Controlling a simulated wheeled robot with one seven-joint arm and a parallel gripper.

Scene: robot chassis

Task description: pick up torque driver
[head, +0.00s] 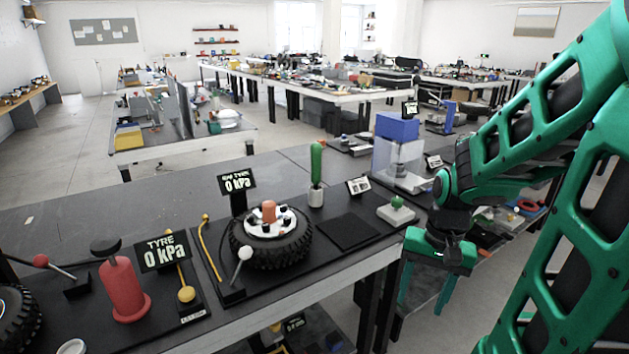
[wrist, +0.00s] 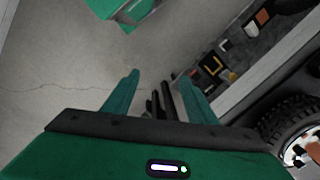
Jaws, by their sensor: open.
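A tool with a green handle (head: 317,162), which looks like the torque driver, stands upright in a small pale holder (head: 316,196) on the bench, behind the tyre. My gripper (head: 424,298) hangs off the bench's right end, fingers pointing down, to the right of and lower than the green handle. Its fingers are apart with nothing between them, also in the wrist view (wrist: 160,80). The wrist view does not show the green handle.
A tyre with a hub (head: 272,245) lies in front of the green handle. A black pad (head: 350,231) and a pale block with a green knob (head: 398,209) sit to its right. A ball-topped lever (head: 243,254), a red pump (head: 122,288) and pressure displays (head: 238,183) stand nearby.

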